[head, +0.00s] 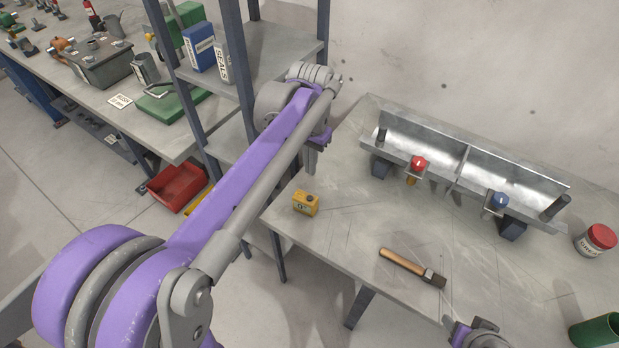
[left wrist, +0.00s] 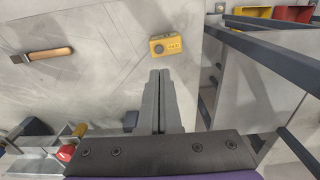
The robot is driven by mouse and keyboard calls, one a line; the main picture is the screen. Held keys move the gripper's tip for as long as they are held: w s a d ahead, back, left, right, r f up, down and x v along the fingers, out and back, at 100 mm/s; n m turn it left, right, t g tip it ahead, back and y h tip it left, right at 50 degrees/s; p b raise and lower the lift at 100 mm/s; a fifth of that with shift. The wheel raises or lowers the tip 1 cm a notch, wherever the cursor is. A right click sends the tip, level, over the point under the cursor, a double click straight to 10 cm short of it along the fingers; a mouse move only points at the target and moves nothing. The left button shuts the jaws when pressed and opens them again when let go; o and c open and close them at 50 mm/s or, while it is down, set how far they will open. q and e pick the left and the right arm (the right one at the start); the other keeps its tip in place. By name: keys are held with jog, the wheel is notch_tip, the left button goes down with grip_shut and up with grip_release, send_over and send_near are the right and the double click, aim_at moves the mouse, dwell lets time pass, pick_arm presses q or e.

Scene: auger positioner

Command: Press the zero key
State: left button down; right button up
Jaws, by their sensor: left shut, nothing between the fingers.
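A small yellow box (head: 305,204) stands on the grey workbench near its left edge, with a dark round part on top. In the left wrist view, the yellow box (left wrist: 166,45) shows a dark round button and a small marked label, too small to read. My left gripper (head: 311,172) is above the bench, behind and apart from the box. In the left wrist view its fingers (left wrist: 160,73) are together and empty, pointing toward the box with a gap. A purple and grey part of my right arm shows at the bottom edge; its fingers are hidden.
A metal trough (head: 440,150) with a red knob (head: 418,163) and a blue knob (head: 501,199) stands at the back. A red-lidded can (head: 596,240) and green cup (head: 597,331) are right. A shelf rack (head: 240,75) stands left.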

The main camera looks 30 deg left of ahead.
pick_arm(q)
jog(key=shift+r, duration=1.55)
